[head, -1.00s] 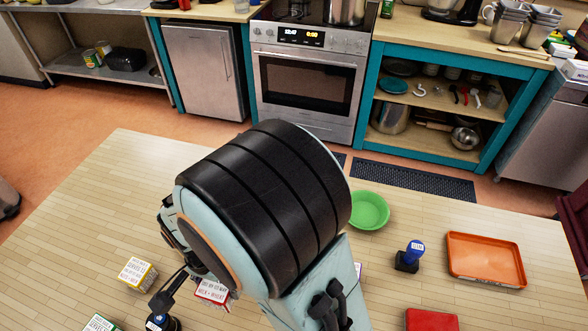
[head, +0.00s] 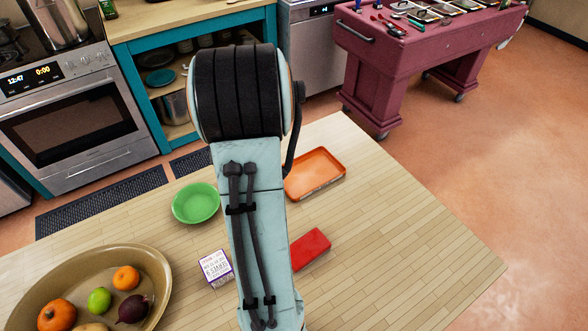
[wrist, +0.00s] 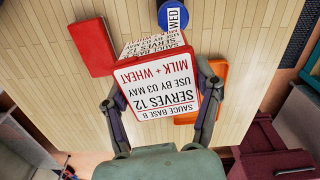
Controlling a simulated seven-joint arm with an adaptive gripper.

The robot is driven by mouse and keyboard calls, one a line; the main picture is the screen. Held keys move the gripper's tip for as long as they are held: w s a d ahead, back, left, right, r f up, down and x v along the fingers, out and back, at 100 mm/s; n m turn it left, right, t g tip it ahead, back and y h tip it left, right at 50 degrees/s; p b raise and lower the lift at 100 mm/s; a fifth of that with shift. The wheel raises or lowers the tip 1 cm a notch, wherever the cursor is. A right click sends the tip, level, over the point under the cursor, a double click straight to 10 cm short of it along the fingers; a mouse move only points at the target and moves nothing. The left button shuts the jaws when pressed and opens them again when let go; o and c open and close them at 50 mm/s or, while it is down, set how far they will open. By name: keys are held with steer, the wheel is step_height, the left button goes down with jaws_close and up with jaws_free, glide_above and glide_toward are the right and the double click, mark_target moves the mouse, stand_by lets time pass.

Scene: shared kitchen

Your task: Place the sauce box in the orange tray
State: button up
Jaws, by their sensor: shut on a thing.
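The sauce box (wrist: 155,88), white with red edges and black and red print, fills the middle of the wrist view. My gripper (wrist: 160,95) is shut on it, one finger on each side. In the head view my arm hides both gripper and box. The orange tray (head: 318,170) is a shallow rectangle near the table's far edge, its left part hidden by my arm. In the wrist view the tray (wrist: 222,72) shows beyond the box, mostly covered by it. The height of the box above it is hard to tell.
A flat red object (head: 312,247) lies nearer than the tray. A green plate (head: 195,203), a purple-edged box (head: 216,267) and a brown fruit bowl (head: 150,262) stand left. The table's right side is clear.

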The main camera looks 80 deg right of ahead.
steer(key=s+d+m, duration=0.2)
steer(key=s, duration=0.4)
glide_above(300, 178)
steer(key=f, duration=0.9)
steer(key=shift+s+a+f, duration=0.1)
steer(key=shift+a, duration=0.3)
steer(key=shift+d+f, duration=0.4)
steer(key=shift+f, duration=0.05)
steer(key=shift+d+f, duration=0.1)
steer(key=shift+f, duration=1.45)
steer(key=shift+f, duration=0.15)
steer(key=o, duration=1.2)
steer(key=shift+o, duration=0.2)
